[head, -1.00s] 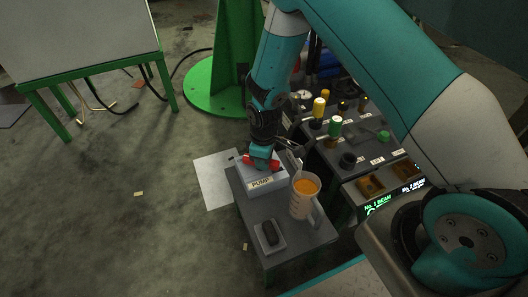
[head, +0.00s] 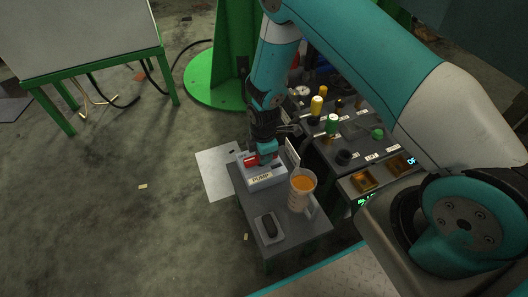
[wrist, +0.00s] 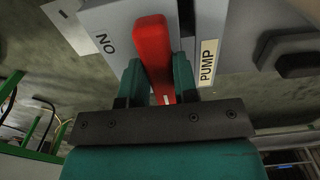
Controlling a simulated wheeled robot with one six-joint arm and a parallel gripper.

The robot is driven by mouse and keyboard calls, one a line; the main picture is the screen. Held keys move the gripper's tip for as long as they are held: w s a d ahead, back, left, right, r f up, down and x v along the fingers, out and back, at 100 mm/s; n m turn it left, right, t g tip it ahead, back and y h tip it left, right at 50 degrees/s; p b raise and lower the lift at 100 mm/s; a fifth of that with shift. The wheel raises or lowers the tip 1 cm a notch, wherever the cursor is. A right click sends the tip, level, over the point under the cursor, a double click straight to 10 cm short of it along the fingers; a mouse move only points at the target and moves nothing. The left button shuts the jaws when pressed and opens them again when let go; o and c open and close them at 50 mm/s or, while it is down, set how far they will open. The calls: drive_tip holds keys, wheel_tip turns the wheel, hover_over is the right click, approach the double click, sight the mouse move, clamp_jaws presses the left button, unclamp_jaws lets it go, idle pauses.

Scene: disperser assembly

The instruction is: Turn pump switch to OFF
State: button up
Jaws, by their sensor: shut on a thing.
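The pump switch is a red handle (wrist: 152,45) on a light grey box (head: 266,178) labelled PUMP, which stands on the small grey table. In the wrist view the handle runs between the two teal fingers of my gripper (wrist: 159,75), which is shut on it. The box's PUMP label (wrist: 208,62) is right of the fingers, and an ON label (wrist: 105,43), seen upside down, is at the left. In the head view my gripper (head: 266,152) is over the back of the box. Part of the red handle (head: 251,161) shows to its left; the rest is hidden.
A beaker of orange liquid (head: 302,197) stands close in front of the box, right of it. A dark object on a small pale plate (head: 268,229) is nearer the front of the grey table (head: 250,208). A control console (head: 350,145) with knobs stands right.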

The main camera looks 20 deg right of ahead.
idle(0.5)
drive_tip(key=o, duration=0.9)
drive_tip(key=shift+r, duration=0.1)
wheel_tip(320, 180, up, 17)
drive_tip(key=p, duration=0.5)
drive_tip(key=shift+r, duration=0.15)
